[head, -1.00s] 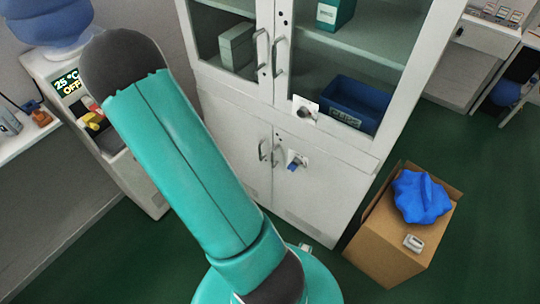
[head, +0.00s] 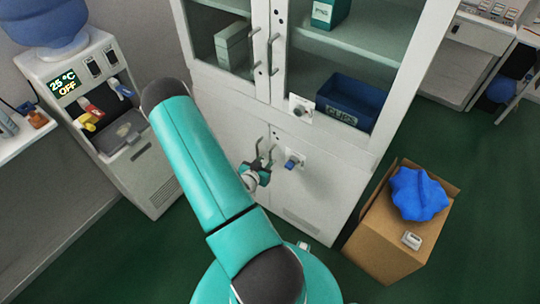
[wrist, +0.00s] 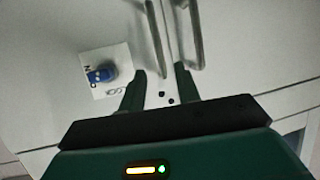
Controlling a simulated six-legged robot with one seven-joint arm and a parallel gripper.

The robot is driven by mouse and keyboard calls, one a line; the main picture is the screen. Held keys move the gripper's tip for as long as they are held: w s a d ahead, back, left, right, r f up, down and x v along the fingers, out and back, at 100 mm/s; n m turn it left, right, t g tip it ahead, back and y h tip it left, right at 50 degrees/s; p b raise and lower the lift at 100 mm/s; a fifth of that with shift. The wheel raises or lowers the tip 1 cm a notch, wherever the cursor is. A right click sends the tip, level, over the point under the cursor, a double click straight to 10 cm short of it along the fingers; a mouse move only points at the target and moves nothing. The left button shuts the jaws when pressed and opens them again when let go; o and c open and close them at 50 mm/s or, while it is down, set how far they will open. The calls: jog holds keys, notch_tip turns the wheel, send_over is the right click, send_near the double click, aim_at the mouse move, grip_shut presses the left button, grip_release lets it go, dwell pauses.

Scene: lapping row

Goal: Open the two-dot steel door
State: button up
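The white steel cabinet has two lower doors whose handles stand side by side. In the wrist view two black dots (wrist: 165,98) show on a door face below the handle ends, between my fingers. They seem to be on the lower right door (head: 325,190), the one with the blue knob (head: 291,164); the knob also shows in the wrist view (wrist: 101,74). That door looks shut. My gripper (head: 258,168) is in front of the lower handles. In the wrist view its fingers (wrist: 160,72) are apart, with one handle bar (wrist: 155,35) ahead between them and the other (wrist: 196,35) farther right. Contact cannot be told.
A cardboard box (head: 385,245) with a blue crumpled item (head: 418,194) stands right of the cabinet. A water dispenser (head: 150,165) stands to the left. Glazed upper doors hold a blue bin (head: 350,100). Green floor is bare between the cabinet and box.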

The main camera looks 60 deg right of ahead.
aim_at(270, 155)
jog(key=x, duration=0.7)
jog(key=shift+c, duration=0.2)
grip_shut()
